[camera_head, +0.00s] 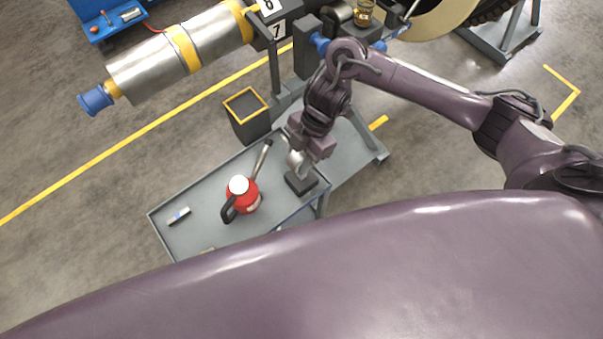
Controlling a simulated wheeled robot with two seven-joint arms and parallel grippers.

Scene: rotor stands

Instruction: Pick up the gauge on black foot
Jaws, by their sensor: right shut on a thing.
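The gauge on black foot (301,182) stands on the grey cart top (208,217) near its right end. Its square black foot shows below my right gripper (298,163). A pale, metallic part shows between the foot and the jaws; the gauge's face is mostly hidden by the gripper. My right gripper comes down from above and is shut on the gauge. I cannot tell whether the foot touches the cart top. My left gripper is not in view.
A red container with a white lid (242,193) stands left of the gauge, beside a dark-handled tool (262,158). A small white-and-blue item (178,215) lies farther left. A black bin (248,115) with yellow rim stands behind the cart. A rotor (180,55) lies beyond.

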